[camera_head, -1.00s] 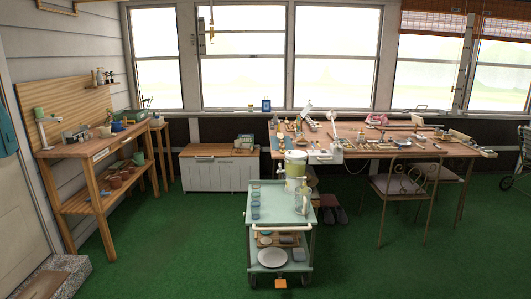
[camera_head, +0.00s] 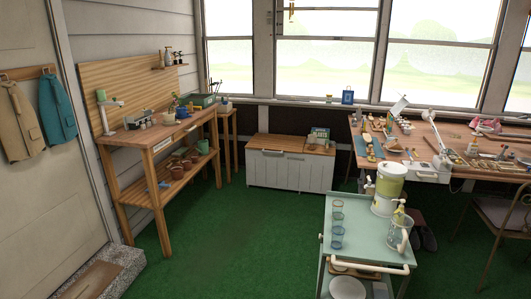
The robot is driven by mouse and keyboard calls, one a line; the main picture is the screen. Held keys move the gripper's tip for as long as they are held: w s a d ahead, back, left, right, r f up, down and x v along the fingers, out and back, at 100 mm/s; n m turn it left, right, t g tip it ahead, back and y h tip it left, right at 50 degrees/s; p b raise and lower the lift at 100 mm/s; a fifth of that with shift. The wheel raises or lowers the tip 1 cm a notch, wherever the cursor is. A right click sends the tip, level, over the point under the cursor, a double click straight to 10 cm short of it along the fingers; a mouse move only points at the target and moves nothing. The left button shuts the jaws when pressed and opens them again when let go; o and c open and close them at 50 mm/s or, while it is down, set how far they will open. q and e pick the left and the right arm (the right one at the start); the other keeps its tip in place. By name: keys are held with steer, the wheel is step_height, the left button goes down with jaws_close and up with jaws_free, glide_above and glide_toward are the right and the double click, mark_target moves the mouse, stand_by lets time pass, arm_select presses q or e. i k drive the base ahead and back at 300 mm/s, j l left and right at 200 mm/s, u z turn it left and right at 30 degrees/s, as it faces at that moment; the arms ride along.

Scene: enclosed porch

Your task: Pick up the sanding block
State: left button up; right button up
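I cannot pick out the sanding block for certain in the head view. Many small tools and pieces lie on the long wooden table (camera_head: 439,136) at the right, too small to tell apart. More small items stand on the wooden potting bench (camera_head: 143,134) at the left. Neither of my grippers is in view.
A pale green cart (camera_head: 361,251) with glasses, a jug and a drink dispenser (camera_head: 388,188) stands at the front right. A white cabinet (camera_head: 288,172) is under the windows. Coats (camera_head: 57,107) hang on the left door. Green floor (camera_head: 235,235) is free between bench and cart.

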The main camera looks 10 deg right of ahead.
mark_target(369, 150)
steer(key=i+u, duration=0.25)
steer(key=i, duration=0.7)
steer(key=i+l+u, duration=0.2)
steer(key=i, duration=0.75)
steer(key=i+z, duration=0.3)
steer(key=i, duration=0.15)
steer(key=i+j+z, duration=0.1)
steer(key=i+z, duration=0.2)
steer(key=i, duration=0.15)
steer(key=i+j+z, duration=0.2)
steer(key=i+z, duration=0.15)
steer(key=i+j+z, duration=0.3)
steer(key=i, duration=0.15)
